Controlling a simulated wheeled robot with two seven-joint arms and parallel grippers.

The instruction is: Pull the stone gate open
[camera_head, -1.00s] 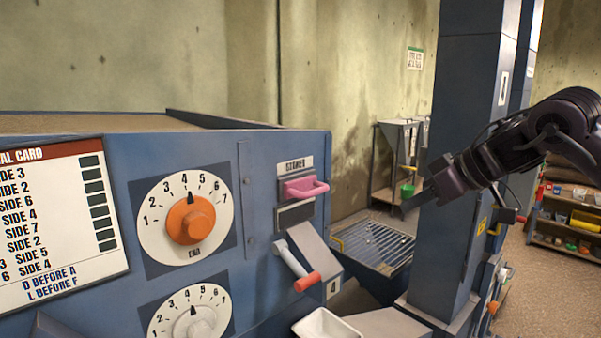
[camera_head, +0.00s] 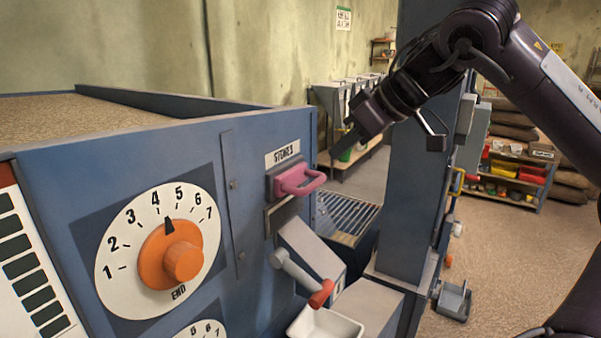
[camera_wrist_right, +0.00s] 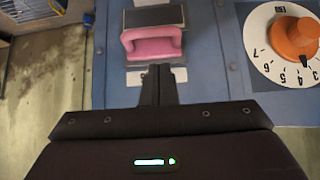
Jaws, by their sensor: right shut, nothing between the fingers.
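The stone gate has a pink handle (camera_head: 298,180) on the blue machine front, below a label reading "STONES" (camera_head: 283,154). The pink handle also shows near the top of the right wrist view (camera_wrist_right: 152,44). The gate looks closed, with its plate mostly hidden behind the handle. My right gripper (camera_head: 343,149) is shut and empty, to the right of the handle and slightly above it in the head view. In the right wrist view its fingertips (camera_wrist_right: 159,70) point at the handle's lower edge; I cannot tell whether they touch. My left gripper is out of view.
An orange dial (camera_head: 171,254) is left of the gate. Below the gate are a sloping chute, a red-tipped lever (camera_head: 320,293) and a white tray (camera_head: 326,325). A blue column (camera_head: 409,200) stands to the right, behind my right arm. Shelves with bins stand farther back.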

